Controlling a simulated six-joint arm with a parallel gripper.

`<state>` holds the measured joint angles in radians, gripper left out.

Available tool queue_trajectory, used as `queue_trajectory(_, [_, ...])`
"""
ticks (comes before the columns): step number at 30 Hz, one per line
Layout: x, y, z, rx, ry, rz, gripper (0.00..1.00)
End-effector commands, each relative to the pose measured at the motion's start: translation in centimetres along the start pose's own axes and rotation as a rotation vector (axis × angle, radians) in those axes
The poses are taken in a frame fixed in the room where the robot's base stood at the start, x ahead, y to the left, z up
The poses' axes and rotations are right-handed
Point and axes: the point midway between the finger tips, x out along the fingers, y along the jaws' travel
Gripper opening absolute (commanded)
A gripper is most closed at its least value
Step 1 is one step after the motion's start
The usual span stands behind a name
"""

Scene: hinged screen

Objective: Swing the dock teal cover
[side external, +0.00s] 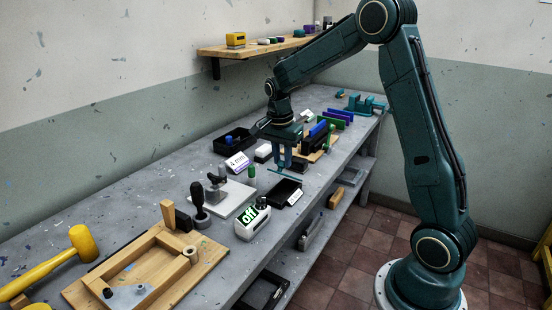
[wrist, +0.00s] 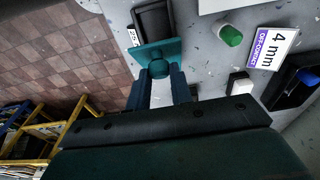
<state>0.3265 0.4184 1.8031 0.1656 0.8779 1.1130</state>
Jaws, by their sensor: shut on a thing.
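The teal cover (wrist: 160,48) is a flat plate with a round knob (wrist: 159,68). In the side view it shows as a thin teal plate (side external: 287,175) below my gripper (side external: 286,163). In the wrist view my gripper (wrist: 158,76) has its two blue fingers on either side of the knob and is shut on it. The plate is by one end of a black open-topped dock (wrist: 152,22) with a small white label. The dock also shows in the side view (side external: 287,190) near the bench's front edge. The hinge is not clear to see.
A green peg (wrist: 230,35), a "4 mm" sign (wrist: 272,48) and a black bin (wrist: 292,85) are nearby. The bench's front edge is close.

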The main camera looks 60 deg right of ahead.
Motion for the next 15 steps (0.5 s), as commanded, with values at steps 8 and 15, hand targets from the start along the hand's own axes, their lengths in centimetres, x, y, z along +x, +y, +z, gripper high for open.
queue_trajectory(8, [-0.9, 0.0, -1.8, 0.007, 0.004, -0.003, 0.07])
queue_trajectory(15, [-1.2, 0.0, -2.4, 0.004, 0.003, -0.002, 0.07])
